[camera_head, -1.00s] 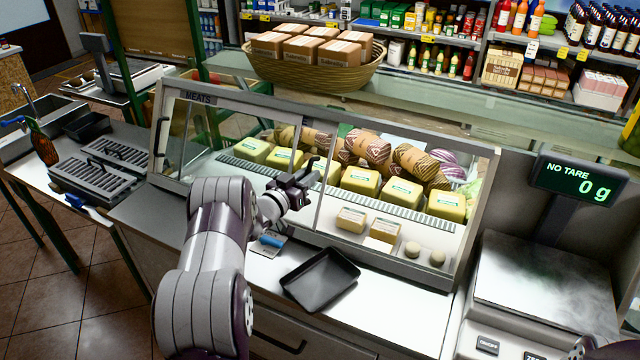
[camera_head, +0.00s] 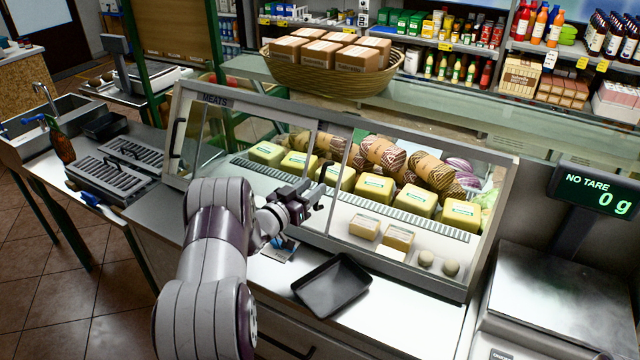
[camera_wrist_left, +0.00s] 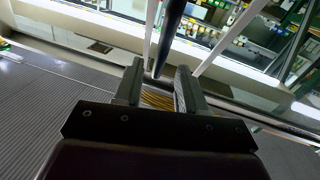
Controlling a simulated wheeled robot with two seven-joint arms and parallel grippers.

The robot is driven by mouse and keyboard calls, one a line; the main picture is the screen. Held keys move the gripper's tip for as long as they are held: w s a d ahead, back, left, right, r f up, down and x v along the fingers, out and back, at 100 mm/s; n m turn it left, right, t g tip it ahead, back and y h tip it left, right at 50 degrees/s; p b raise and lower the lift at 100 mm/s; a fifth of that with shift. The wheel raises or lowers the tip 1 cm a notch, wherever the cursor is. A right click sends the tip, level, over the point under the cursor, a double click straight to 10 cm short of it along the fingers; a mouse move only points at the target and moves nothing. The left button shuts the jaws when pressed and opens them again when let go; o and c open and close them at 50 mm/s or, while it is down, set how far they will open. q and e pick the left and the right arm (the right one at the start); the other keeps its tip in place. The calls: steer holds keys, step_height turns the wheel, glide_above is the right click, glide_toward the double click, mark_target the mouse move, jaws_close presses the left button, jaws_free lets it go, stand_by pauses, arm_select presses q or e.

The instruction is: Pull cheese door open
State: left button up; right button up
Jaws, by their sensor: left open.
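The glass-fronted case (camera_head: 395,272) holds yellow cheese blocks (camera_head: 374,187) behind its front panes. A dark upright handle (camera_head: 325,169) shows near the middle of the front, at the edge of the cheese-side pane. My left gripper (camera_head: 316,196) is open just in front of and below this handle. In the left wrist view, a dark bar (camera_wrist_left: 172,30), which looks like the handle, lies ahead of the gap between the two open fingers (camera_wrist_left: 158,88). Contact cannot be made out. Another dark handle (camera_head: 179,138) is at the far left under the MEATS label. My right gripper is out of view.
A black tray (camera_head: 332,287) lies on the counter below the case. A scale (camera_head: 560,300) stands at the right. A wicker basket (camera_head: 325,78) with boxes sits above the case. Grill plates (camera_head: 115,172) are at the left.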

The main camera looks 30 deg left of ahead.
arm_select(q)
steer(key=s+a, duration=0.1)
steer(key=s, duration=0.7)
steer(key=shift+s+a+b, duration=0.15)
steer(key=shift+b, duration=0.3)
